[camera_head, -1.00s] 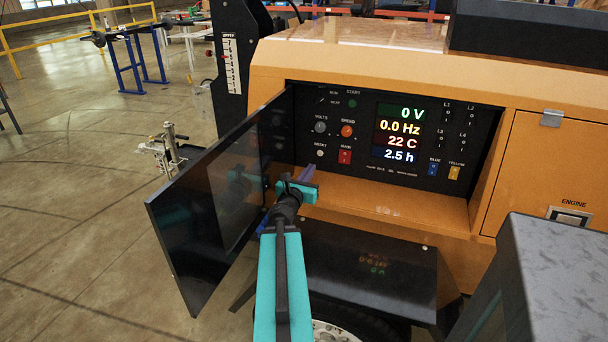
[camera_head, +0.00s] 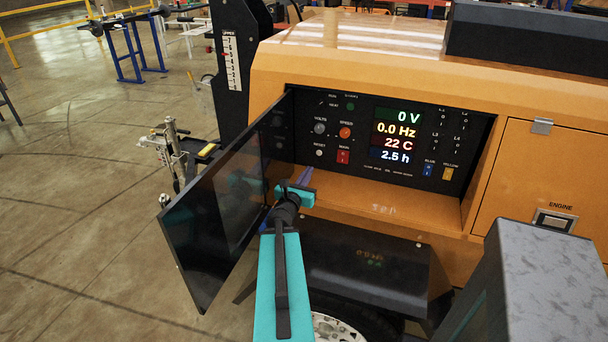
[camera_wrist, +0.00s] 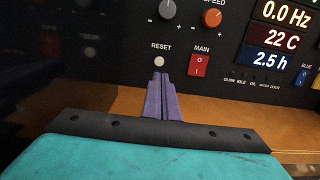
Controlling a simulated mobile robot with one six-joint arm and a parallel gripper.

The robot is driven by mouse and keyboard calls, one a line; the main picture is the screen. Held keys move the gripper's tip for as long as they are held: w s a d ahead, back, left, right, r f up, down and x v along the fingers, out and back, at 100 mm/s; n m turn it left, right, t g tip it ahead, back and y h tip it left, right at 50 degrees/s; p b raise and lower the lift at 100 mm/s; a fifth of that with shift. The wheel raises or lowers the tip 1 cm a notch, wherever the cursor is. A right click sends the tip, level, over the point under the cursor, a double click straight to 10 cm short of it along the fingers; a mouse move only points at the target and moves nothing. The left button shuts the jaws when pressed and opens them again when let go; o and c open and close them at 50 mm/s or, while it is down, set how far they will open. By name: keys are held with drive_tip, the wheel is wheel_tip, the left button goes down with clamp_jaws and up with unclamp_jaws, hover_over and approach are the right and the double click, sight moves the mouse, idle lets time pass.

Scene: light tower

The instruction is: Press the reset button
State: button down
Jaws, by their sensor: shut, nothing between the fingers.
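The reset button is a small round white button (camera_head: 319,153) under the VOLTS knob on the black control panel (camera_head: 362,182). In the wrist view the button (camera_wrist: 161,61) sits under the label RESET. My gripper (camera_head: 306,171) is inside the panel recess, just below and in front of the button. Its purple fingers (camera_wrist: 160,77) are together with nothing between them. In the wrist view the fingertips lie just below the button in the picture; whether they touch the panel, I cannot tell.
The red MAIN switch (camera_head: 343,157) is right of the button. The VOLTS knob (camera_head: 320,128) and orange SPEED knob (camera_head: 345,132) are above. The open dark door (camera_head: 218,215) stands close on the left of my arm. An orange ledge (camera_head: 400,205) runs below the panel.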

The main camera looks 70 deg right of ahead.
drive_tip(key=shift+w+a+r+p, duration=0.15)
drive_tip(key=shift+a+p, duration=0.15)
drive_tip(key=shift+p, duration=0.6)
drive_tip(key=shift+a, duration=0.15)
drive_tip(key=shift+s+a+p, duration=0.2)
drive_tip(key=shift+a+p, duration=0.95)
drive_tip(key=shift+p, duration=0.05)
